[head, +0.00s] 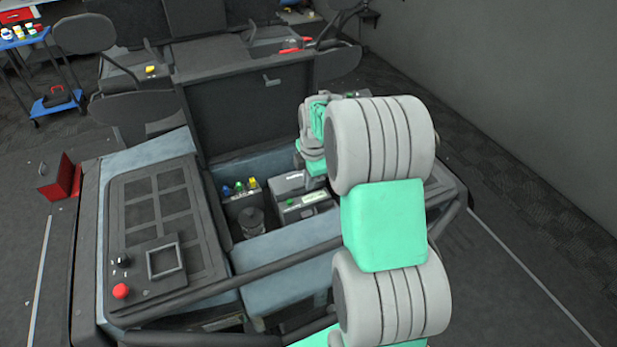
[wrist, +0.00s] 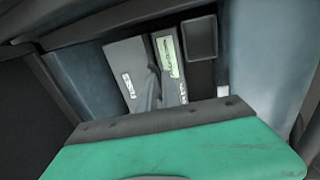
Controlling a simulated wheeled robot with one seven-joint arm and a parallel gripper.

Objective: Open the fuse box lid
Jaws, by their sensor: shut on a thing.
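The fuse box lid (head: 287,181) is a grey cover with a small pale label, at the back right of the open bay in the head view. In the wrist view the grey labelled lid (wrist: 122,65) is at the upper middle. My gripper (wrist: 157,72) is shut at the lid's edge, its grey fingers touching it. My arm hides much of the gripper in the head view. I cannot tell how far the lid is raised.
A battery-like box with a green-white label (head: 303,203) sits in front of the lid. A dark box with coloured caps (head: 238,201) and a round dark cap (head: 252,219) are to its left. A raised dark hood (head: 247,115) stands behind the bay. A bar (head: 270,265) crosses the front.

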